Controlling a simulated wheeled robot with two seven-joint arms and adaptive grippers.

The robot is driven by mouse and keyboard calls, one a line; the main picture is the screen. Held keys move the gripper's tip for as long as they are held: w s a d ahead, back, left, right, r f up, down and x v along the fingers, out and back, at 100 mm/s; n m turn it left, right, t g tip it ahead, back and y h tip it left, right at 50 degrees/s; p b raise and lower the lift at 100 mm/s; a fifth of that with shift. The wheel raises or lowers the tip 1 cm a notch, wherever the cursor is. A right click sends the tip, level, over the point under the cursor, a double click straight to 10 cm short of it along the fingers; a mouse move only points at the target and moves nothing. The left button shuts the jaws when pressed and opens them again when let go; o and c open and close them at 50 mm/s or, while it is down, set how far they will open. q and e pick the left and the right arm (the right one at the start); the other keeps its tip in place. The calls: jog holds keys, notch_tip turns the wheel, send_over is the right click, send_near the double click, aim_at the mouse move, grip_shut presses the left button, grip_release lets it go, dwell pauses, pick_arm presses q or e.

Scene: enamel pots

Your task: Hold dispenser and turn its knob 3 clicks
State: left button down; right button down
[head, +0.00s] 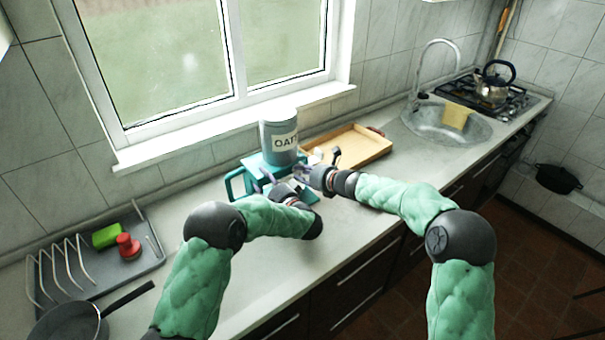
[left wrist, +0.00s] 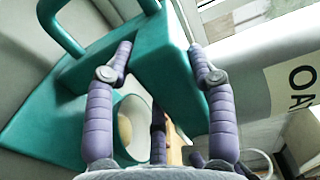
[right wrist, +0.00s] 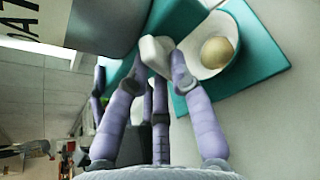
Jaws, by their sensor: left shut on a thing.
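The dispenser has a teal stand (left wrist: 160,75) and a grey canister (head: 279,140) with a white lid and an OAT label, upright on the counter. My left gripper (head: 268,181) is shut on the teal stand; its purple fingers lie on either side of a teal block in the left wrist view. A white knob (right wrist: 155,54) sticks out below the canister. My right gripper (right wrist: 158,68) is at the knob, with fingertips on either side; whether both press on it is unclear. A white bowl (right wrist: 236,22) with a beige round content sits on the teal base.
A wooden tray (head: 372,152) lies just right of the dispenser. The sink (head: 425,122) and a kettle (head: 491,88) are farther right. A dish rack (head: 75,275) with a green sponge (head: 106,236) and a pan (head: 66,322) are at the left. Counter around the dispenser's front is narrow.

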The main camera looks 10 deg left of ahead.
pick_arm(q)
jog(key=shift+f, duration=0.15)
pick_arm(e)
jog(key=m, duration=0.1)
jog(key=m+y, duration=0.1)
jog(key=shift+w+d+m+g+y, duration=0.2)
jog(key=shift+m+g+y, duration=0.1)
jog(key=shift+m, duration=0.1)
jog(key=m+y, duration=0.1)
jog(key=m, duration=0.1)
jog(key=shift+f+m+g+y, duration=0.1)
jog(key=shift+m+g+y, duration=0.2)
jog(key=m+y, duration=0.1)
jog(key=m, duration=0.2)
jog(key=shift+d+f, duration=0.1)
jog(key=shift+d, duration=0.05)
jog(key=m+t+y, duration=0.1)
jog(key=m+y, duration=0.1)
jog(key=m, duration=0.2)
jog(key=shift+w+f, duration=0.1)
jog(key=shift+f+m+t+h, duration=0.25)
jog(key=shift+m+t, duration=1.1)
jog(key=shift+m, duration=2.05)
jog(key=shift+f+m+t+h, duration=0.1)
jog(key=shift+m+t+h, duration=0.25)
jog(key=shift+m+t, duration=2)
jog(key=shift+f+m+t+h, duration=0.1)
jog(key=shift+m+t+h, duration=0.2)
jog(key=shift+m, duration=4.15)
